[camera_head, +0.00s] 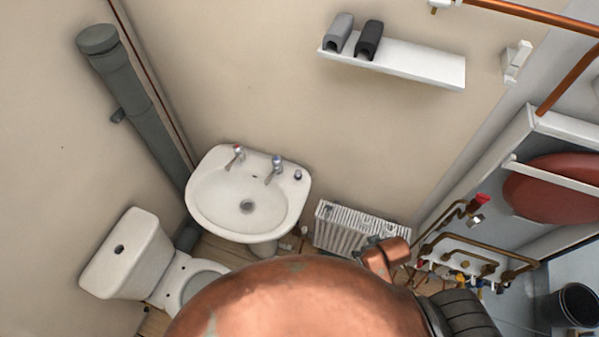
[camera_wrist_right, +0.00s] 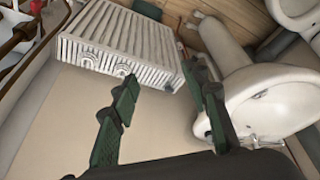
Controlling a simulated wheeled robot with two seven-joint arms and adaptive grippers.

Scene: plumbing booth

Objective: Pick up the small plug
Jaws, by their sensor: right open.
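A small dark item that looks like the small plug (camera_head: 298,174) sits on the right rim of the white basin (camera_head: 209,205) in the head view, to the right of the two taps. In the right wrist view the basin (camera_wrist_right: 240,92) shows at the right, partly behind one finger, and I cannot make out the plug there. My right gripper (camera_wrist_right: 160,78) is open, with its green fingers spread apart and nothing seen between them. It is apart from the plug. My left gripper is not in view.
A white radiator (camera_head: 355,228) stands right of the basin, and a toilet (camera_head: 127,258) left of it. A shelf (camera_head: 425,66) with two small holders is on the wall above. Copper pipework (camera_head: 470,252) is at the right. The lower middle of the head view is blocked.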

